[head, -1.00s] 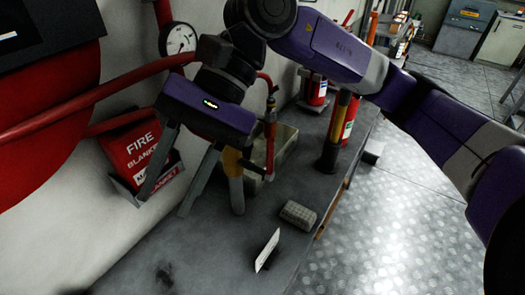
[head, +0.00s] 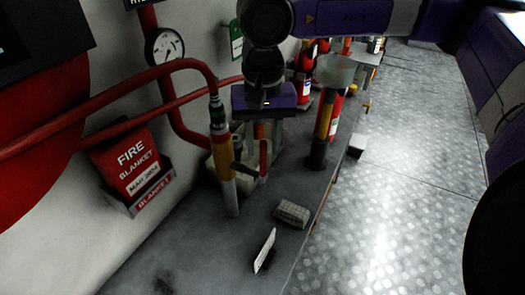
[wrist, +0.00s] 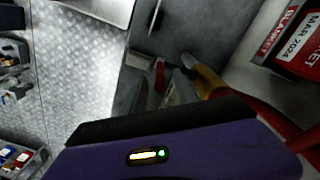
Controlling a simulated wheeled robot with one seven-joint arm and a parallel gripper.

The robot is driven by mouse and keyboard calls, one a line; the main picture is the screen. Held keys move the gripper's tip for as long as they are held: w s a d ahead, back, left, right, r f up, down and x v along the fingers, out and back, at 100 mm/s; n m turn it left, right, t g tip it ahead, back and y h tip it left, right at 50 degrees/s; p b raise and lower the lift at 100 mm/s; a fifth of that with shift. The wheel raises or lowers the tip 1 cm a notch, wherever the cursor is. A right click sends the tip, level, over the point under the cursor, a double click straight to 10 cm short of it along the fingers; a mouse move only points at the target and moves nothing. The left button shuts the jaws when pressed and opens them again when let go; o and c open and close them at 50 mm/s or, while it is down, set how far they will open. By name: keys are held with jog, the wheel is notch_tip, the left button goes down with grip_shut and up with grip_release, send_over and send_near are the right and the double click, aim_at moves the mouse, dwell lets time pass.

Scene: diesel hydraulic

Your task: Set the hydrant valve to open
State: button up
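The hydrant pipework is a red pipe that bends down into a dark coupling and a yellow-and-white nozzle (head: 224,165) over the bench. A small red lever (head: 263,160) stands just right of the nozzle. I take it for the valve handle. My gripper (head: 262,138) points down behind and above this lever, right of the nozzle. Its purple body hides much of the finger area, and I cannot tell whether the fingers touch the lever. In the wrist view the red lever (wrist: 160,76) and the yellow nozzle (wrist: 207,80) show just beyond my gripper's body.
A red fire blanket box (head: 132,165) hangs on the wall at left, with a gauge (head: 165,47) above. A black-and-yellow cylinder (head: 322,135) and red extinguishers (head: 305,75) stand to the right. A grey block (head: 292,213) and white card (head: 265,250) are on the bench (head: 215,250).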

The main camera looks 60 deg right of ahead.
aim_at(263, 175)
jog(key=shift+f, duration=1.55)
jog(key=shift+c, duration=0.3)
grip_shut()
jog(key=shift+r, duration=0.1)
